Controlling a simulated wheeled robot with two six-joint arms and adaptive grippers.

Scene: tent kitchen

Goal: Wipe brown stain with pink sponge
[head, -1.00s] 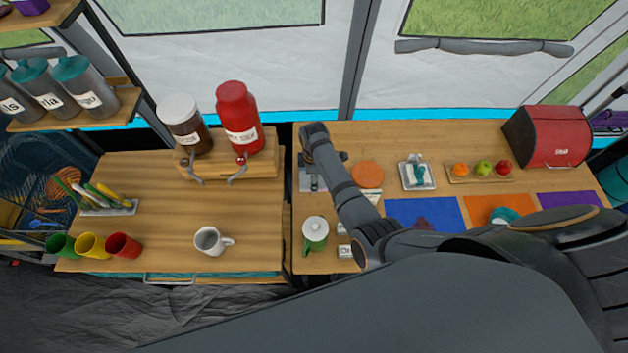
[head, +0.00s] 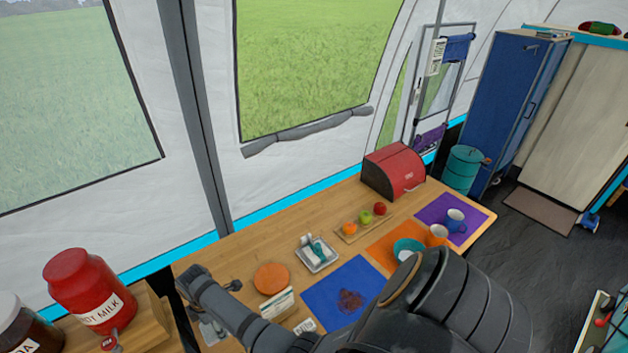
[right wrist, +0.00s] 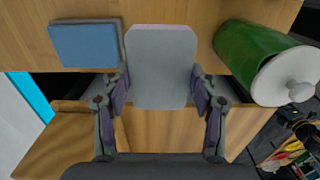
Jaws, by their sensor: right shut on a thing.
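The brown stain (head: 349,300) lies on the blue mat (head: 318,296) on the wooden table in the head view. In the right wrist view my right gripper (right wrist: 160,80) is shut on the sponge (right wrist: 160,55), which shows a broad pale grey face and a thin pink edge at its top. In the head view my right arm reaches across to the table's left end, left of the stain; its fingers and the sponge cannot be made out clearly there. My left gripper is not in view.
A blue block (right wrist: 84,45) and a green canister (right wrist: 262,60) flank the held sponge. Near the mat are an orange disc (head: 271,279), a white tray (head: 316,254), a teal bowl (head: 408,248) and cups (head: 455,220). A red bread box (head: 394,171) stands behind.

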